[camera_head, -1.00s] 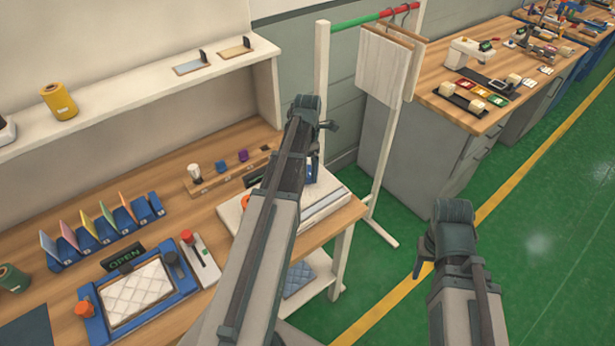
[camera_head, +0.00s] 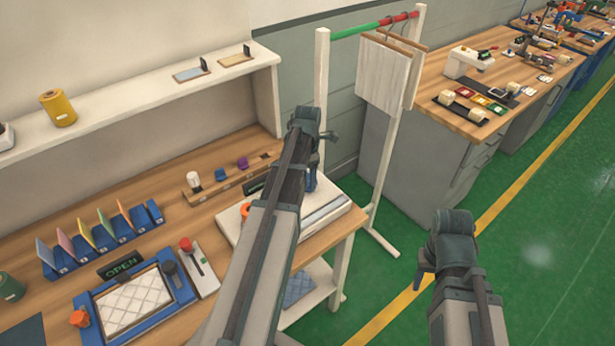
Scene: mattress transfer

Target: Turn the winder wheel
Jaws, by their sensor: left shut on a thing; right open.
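No winder wheel shows clearly. A white flat box (camera_head: 325,215) stands at the right end of the wooden bench, with an orange knob (camera_head: 246,209) at its left side. A blue part (camera_head: 311,180) shows above the box, just right of my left forearm; I cannot tell if it belongs to a winder. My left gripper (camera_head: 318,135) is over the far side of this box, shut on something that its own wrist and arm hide. My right gripper (camera_head: 428,275) is open and empty over the green floor, well away from the bench.
A white rack post (camera_head: 322,80) and hanging white panels (camera_head: 386,75) stand just beyond my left gripper. A shelf (camera_head: 150,95) runs above the bench. A blue frame with a quilted pad (camera_head: 135,303) lies at front left. The floor at right is clear.

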